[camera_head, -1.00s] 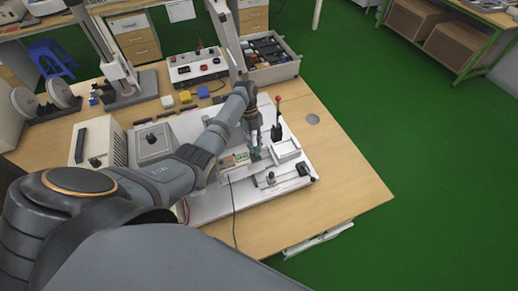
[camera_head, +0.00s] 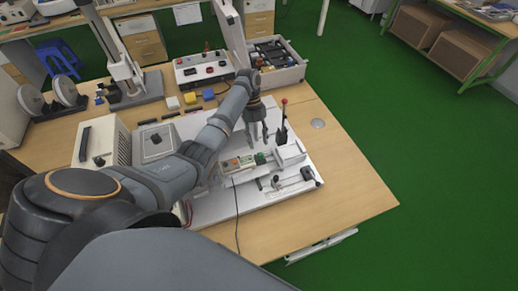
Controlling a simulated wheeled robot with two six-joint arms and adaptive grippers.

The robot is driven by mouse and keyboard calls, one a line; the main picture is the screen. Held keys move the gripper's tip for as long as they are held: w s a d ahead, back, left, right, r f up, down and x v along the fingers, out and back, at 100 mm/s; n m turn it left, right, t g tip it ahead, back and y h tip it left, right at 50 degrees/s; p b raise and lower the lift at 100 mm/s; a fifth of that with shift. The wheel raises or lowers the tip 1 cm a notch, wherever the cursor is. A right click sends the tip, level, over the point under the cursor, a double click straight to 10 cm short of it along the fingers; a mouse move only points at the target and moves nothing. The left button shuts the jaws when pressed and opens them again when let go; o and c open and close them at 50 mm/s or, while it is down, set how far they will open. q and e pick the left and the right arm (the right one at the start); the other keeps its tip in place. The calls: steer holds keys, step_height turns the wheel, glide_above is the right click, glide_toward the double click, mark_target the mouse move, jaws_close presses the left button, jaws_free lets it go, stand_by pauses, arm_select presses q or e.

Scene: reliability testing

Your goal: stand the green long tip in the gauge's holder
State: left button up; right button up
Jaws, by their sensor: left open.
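My left gripper (camera_head: 257,140) is open and empty, pointing down above the white plate (camera_head: 215,209). A small green piece (camera_head: 260,158), which looks like the green long tip, is just below its fingertips and apart from them. The green piece is at the right end of a narrow holder strip (camera_head: 238,164) with small coloured parts on it. Whether it stands fully upright or is seated is too small to tell. The gauge (camera_head: 290,152), with a black lever and red knob, is right of the gripper. My right gripper is not in view.
A grey box (camera_head: 154,142) and a beige instrument (camera_head: 100,143) stand left of the plate. A control box (camera_head: 203,69) and an open parts tray (camera_head: 277,62) are behind. A thin cable (camera_head: 237,215) runs over the front. The wooden table (camera_head: 350,195) is clear at right.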

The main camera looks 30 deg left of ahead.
arm_select(q)
steer(key=p+v, duration=0.3)
steer(key=v, duration=0.5)
steer(key=shift+p, duration=0.4)
steer(key=shift+w+d+f, duration=0.1)
